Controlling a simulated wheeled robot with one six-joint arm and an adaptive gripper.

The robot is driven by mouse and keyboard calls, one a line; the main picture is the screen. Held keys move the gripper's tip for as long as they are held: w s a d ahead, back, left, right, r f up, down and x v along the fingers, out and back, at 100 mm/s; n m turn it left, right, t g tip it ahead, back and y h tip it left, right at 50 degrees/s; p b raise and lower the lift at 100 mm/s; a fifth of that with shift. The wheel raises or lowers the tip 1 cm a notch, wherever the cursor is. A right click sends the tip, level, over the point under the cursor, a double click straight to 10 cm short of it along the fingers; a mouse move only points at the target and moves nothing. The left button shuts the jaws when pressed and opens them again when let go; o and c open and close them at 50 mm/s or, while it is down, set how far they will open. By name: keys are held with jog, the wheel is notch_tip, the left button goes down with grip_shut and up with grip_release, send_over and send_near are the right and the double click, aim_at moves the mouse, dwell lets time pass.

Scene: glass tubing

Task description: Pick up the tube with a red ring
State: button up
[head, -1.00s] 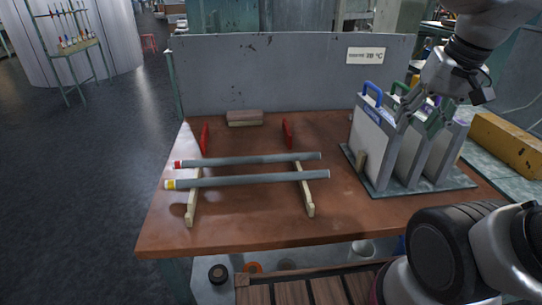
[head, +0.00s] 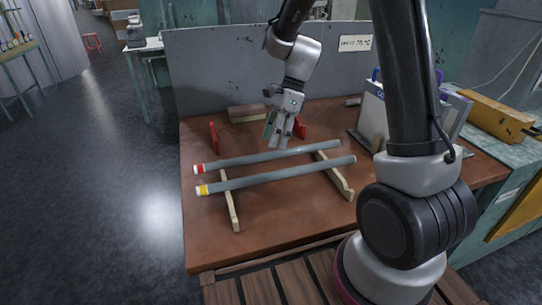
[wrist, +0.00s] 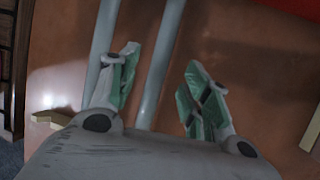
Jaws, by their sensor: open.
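The tube with a red ring (head: 265,157) lies on the wooden rack, behind and roughly parallel to the tube with a yellow ring (head: 280,177). Its ringed end points left. My gripper (head: 280,141) is open and points down above the middle of the red-ringed tube. In the wrist view two grey tubes run up the picture. The right one, which its place suggests is the red-ringed tube (wrist: 161,65), passes between the open fingers of my gripper (wrist: 163,85), nearer the left finger. No ring shows there. Whether the fingers reach down beside the tube I cannot tell.
The panel stand (head: 372,108) at right is partly hidden by my arm. The brown table (head: 285,222) is clear in front.

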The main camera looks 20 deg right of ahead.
aim_at(271, 155)
jog(key=x, duration=0.4)
jog(key=shift+f, duration=0.25)
grip_shut()
jog(key=shift+r, duration=0.1)
